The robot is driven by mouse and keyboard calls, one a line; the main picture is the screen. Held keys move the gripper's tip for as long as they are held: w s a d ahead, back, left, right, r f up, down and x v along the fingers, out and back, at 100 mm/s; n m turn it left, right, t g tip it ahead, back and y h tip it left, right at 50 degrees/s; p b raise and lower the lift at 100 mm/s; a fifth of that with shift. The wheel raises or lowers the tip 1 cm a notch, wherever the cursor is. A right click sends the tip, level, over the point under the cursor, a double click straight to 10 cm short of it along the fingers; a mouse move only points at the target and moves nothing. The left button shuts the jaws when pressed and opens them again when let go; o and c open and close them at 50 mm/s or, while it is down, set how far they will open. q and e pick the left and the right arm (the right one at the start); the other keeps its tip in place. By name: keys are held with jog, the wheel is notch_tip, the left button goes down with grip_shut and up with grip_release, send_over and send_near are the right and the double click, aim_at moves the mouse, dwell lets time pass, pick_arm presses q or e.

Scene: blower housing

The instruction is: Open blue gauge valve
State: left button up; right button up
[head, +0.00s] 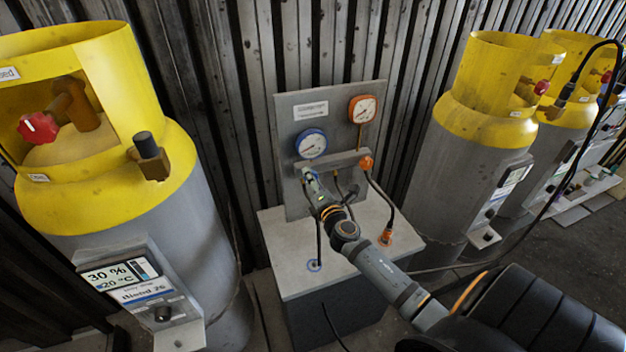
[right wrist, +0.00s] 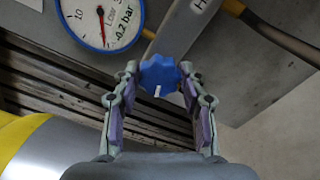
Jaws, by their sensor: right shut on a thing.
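The blue gauge (head: 311,144) is mounted on an upright grey panel; it also shows in the right wrist view (right wrist: 98,18), its dial reading near -0.2 bar. Below it is the blue gauge valve, a lobed blue knob (right wrist: 160,73) with a white mark pointing toward the bottom of the right wrist view. My right gripper (head: 308,174) is at this knob, its two fingers on either side and shut on it. In the head view the gripper hides the knob. My left gripper is not in view.
An orange gauge (head: 362,109) and an orange valve knob (head: 366,163) sit to the right on the panel (head: 290,105). Hoses run down to the grey box top (head: 290,282). Yellow-topped cylinders stand left (head: 180,240) and right (head: 460,170). A corrugated wall is behind.

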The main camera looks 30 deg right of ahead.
jog(key=shift+f, duration=0.15)
jog(key=o, duration=1.2)
jog(key=shift+c, duration=0.2)
jog(key=shift+s, duration=0.1)
jog(key=v, duration=1.2)
